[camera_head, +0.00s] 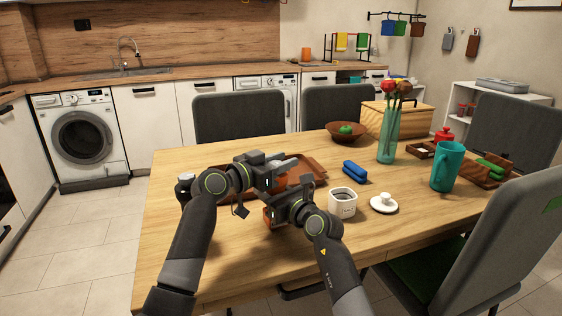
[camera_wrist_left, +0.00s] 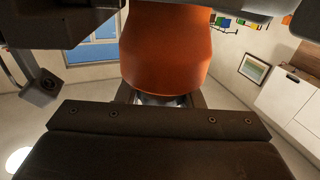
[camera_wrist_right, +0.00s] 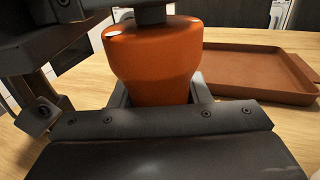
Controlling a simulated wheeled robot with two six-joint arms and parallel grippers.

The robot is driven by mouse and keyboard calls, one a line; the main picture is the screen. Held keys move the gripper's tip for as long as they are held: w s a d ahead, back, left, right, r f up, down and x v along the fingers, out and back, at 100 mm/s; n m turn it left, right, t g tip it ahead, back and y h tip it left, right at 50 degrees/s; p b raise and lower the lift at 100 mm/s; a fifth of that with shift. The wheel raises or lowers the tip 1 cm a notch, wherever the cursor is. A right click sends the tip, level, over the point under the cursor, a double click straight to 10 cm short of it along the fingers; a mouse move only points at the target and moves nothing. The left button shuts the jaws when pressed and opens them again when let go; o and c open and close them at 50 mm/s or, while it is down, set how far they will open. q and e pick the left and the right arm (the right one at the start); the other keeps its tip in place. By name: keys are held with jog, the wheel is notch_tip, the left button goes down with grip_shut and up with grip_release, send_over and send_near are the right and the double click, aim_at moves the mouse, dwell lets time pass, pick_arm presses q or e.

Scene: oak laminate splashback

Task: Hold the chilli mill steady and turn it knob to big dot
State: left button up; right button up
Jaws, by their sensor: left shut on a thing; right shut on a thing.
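The chilli mill is orange and glossy. In the right wrist view its body (camera_wrist_right: 152,65) stands between the jaws of my right gripper (camera_wrist_right: 158,98), which is shut on it. Small pale spots show near its upper rim, with a dark neck above. In the left wrist view, which is upside down, the orange body (camera_wrist_left: 165,45) runs away from my left gripper (camera_wrist_left: 165,100), shut at the mill's top end. In the head view my left gripper (camera_head: 287,166) is above and behind my right gripper (camera_head: 275,212); they mostly hide the mill. The knob and big dot cannot be made out.
A brown tray (camera_wrist_right: 245,72) lies right behind the mill. A white jar (camera_head: 343,207), a saucer with a white lid (camera_head: 384,203) and a blue case (camera_head: 355,172) are to the right. A teal vase (camera_head: 388,138) and teal jug (camera_head: 447,167) stand farther off. The table's front left is clear.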

pick_arm(q)
jog(key=o, duration=1)
jog(key=shift+a, duration=0.15)
jog(key=v, duration=0.7)
jog(key=shift+s+a, duration=0.1)
